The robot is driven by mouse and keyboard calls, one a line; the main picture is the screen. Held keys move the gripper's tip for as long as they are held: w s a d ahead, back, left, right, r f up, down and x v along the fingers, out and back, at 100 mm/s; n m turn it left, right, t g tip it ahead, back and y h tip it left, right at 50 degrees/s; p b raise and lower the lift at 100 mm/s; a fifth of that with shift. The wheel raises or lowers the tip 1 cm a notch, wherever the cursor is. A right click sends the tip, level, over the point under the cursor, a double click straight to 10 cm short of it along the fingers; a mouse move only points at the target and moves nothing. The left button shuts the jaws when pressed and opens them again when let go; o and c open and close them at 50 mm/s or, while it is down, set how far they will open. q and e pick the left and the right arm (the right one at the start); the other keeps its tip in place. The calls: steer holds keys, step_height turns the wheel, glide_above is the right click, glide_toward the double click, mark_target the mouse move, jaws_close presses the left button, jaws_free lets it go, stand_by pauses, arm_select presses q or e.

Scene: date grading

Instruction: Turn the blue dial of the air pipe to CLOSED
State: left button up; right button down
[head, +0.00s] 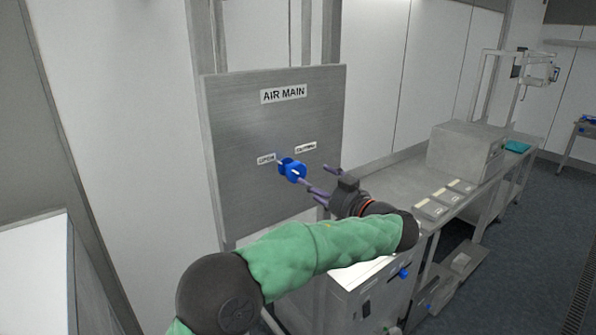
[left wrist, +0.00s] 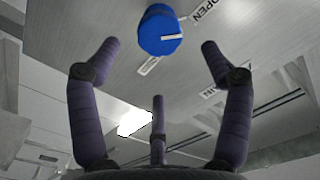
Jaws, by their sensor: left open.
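The blue dial (head: 291,170) sticks out from the grey AIR MAIN panel (head: 240,120). The OPEN label (head: 266,159) is left of it and another label (head: 306,147), too blurred to read surely, is above right. In the left wrist view the dial (left wrist: 160,30) is at the top centre, its white mark pointing right; the OPEN label (left wrist: 203,10) is beside it. My left gripper (head: 318,182) is open in front of the dial, its purple fingers spread, the dial beyond the fingertips, apparently untouched. My right gripper is not in view.
A steel bench (head: 385,178) runs along the wall at right, with a grey box (head: 465,150) and several small flat boxes on it. A white-topped cabinet (head: 365,275) stands below my left arm. The panel face around the dial is clear.

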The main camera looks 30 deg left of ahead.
mark_target(299, 174)
arm_select(q)
steer(key=p+x, duration=0.2)
steer(key=x, duration=0.6)
steer(key=shift+a, duration=0.25)
steer(key=shift+w, duration=0.1)
steer(key=shift+c, duration=0.2)
steer(key=c, duration=1.1)
